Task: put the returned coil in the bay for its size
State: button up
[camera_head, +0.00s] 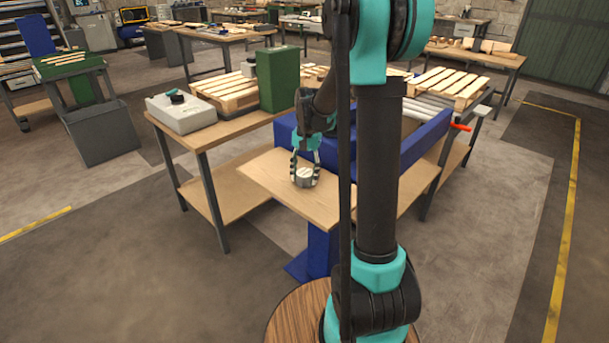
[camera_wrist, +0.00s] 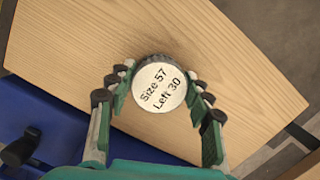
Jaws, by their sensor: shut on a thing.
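The returned coil is a short, dark-edged cylinder (camera_wrist: 160,88) with a white round top label. The label reads "Size 57" and "Left 30" in the wrist view. In the head view the coil (camera_head: 305,178) is at the wooden board (camera_head: 268,182) in front of the blue machine. My gripper (camera_wrist: 158,90) has its jointed fingers shut on the coil from both sides, and it also shows in the head view (camera_head: 305,166). I cannot tell whether the coil touches the board. No bay marked with a size is readable in these views.
A grey box with a dark knob (camera_head: 180,113) and a green block (camera_head: 278,78) stand on the bench left of the blue machine (camera_head: 415,145). Wooden pallets (camera_head: 225,92) lie behind. A red handle (camera_head: 460,127) sticks out at right. My arm hides part of the machine.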

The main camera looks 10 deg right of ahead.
jog(key=shift+f, duration=0.1)
jog(key=o, duration=1.5)
jog(key=shift+c, duration=0.2)
